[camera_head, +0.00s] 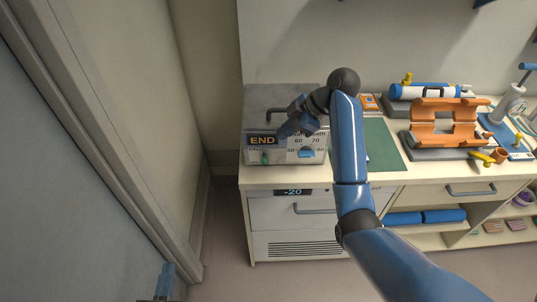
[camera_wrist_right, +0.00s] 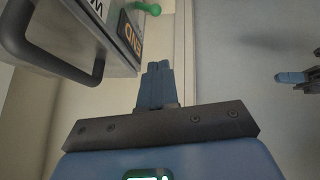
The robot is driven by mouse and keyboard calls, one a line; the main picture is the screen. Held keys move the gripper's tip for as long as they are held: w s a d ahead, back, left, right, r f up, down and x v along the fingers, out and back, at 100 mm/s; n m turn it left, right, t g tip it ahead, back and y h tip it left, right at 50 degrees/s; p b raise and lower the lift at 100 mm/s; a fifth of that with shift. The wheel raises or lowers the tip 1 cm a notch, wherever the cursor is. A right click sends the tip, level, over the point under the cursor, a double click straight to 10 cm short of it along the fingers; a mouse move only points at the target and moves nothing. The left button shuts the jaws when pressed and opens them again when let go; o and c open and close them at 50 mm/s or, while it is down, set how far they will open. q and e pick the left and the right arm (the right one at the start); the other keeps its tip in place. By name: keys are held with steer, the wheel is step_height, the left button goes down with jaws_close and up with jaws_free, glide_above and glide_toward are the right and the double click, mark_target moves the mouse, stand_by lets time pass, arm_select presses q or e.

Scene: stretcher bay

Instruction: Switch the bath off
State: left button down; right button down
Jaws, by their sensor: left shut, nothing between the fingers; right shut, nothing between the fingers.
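The bath is a grey metal box (camera_head: 258,101) at the left end of the counter, with a dark lid handle. Its front carries a yellow-on-black END label (camera_head: 262,141), a small green switch (camera_head: 264,157) and a blue dial knob (camera_head: 306,154). My right gripper (camera_head: 284,132) is shut and empty over the bath's front top edge, hiding part of the front. In the right wrist view its shut fingers (camera_wrist_right: 156,84) are apart from the bath (camera_wrist_right: 70,35), and the green switch (camera_wrist_right: 148,8) shows at the top. My left gripper (camera_head: 166,276) is shut, low at the left, away from the bath.
A green mat (camera_head: 383,148) lies right of the bath, partly behind my right arm. An orange cradle (camera_head: 440,128) and a blue-and-white cylinder (camera_head: 425,91) stand further right. Below is a drawer unit with a -20 display (camera_head: 293,192). A wall or door panel (camera_head: 110,120) bounds the left.

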steer(key=p, duration=0.2)
glide_above(265, 160)
steer(key=s, duration=0.1)
step_height(265, 160, down, 7)
arm_select(q)
steer(key=shift+r+p, duration=0.4)
steer(key=shift+r, duration=0.8)
arm_select(e)
steer(key=shift+w+d+f, duration=0.1)
steer(key=shift+d+f, duration=0.1)
steer(key=shift+f, duration=0.5)
steer(key=shift+w+d+f, duration=0.15)
steer(key=shift+f, duration=0.55)
steer(key=shift+w+d+f, duration=0.1)
steer(key=shift+d+f, duration=0.1)
steer(key=shift+f, duration=0.5)
arm_select(q)
steer(key=shift+f, duration=0.2)
arm_select(e)
steer(key=shift+f, duration=0.1)
